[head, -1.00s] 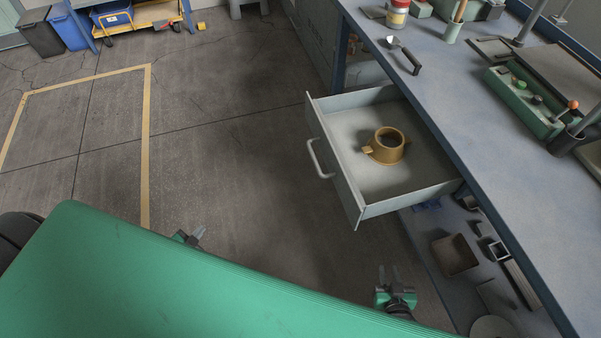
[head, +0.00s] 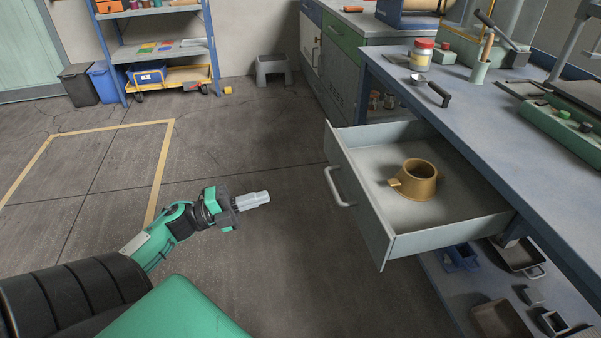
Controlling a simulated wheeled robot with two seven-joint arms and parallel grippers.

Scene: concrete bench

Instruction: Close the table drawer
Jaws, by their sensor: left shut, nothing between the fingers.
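The table drawer (head: 390,246) is grey and pulled well out from under the blue workbench (head: 463,145). Its front panel, with a curved metal handle (head: 339,187), faces left. A brass-coloured round part (head: 421,183) with small side tabs stands inside the drawer. My left gripper (head: 262,198) is shut and empty. It is in the air to the left of the drawer front, apart from the handle, and points right. My right gripper is not in view.
A lower shelf (head: 462,298) under the drawer holds several metal trays. On the benchtop are a jar (head: 421,54), a black-handled tool (head: 438,93) and a green tray (head: 562,124). The floor left of the drawer is clear. A grey stool (head: 272,66) stands at the back.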

